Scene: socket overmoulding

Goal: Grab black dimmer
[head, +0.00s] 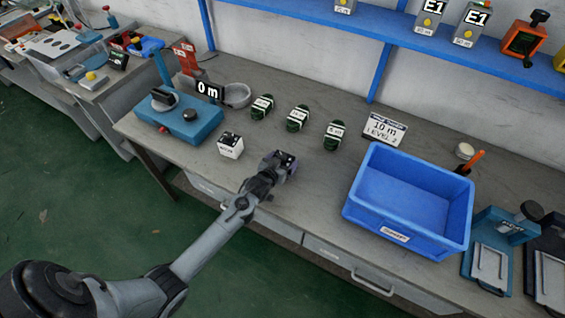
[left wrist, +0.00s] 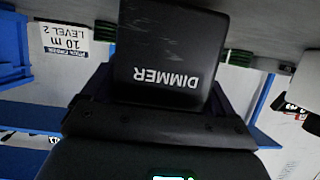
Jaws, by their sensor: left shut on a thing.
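The black dimmer (left wrist: 168,62) fills the middle of the left wrist view, with the word DIMMER upside down on its face. My left gripper (head: 276,164) is shut on it. In the head view the gripper and the dark dimmer (head: 287,163) are over the front part of the workbench, and the gripper hides part of the dimmer. I cannot tell whether the dimmer touches the bench. My right gripper is in neither view.
A white block (head: 231,148) sits left of the gripper. Several green coils (head: 298,118) lie behind. A blue device (head: 190,120) stands at left. An empty blue bin (head: 411,183) stands at right. A sign (head: 385,128) reads 10 m, LEVEL 2. The bench (head: 318,185) is clear between gripper and bin.

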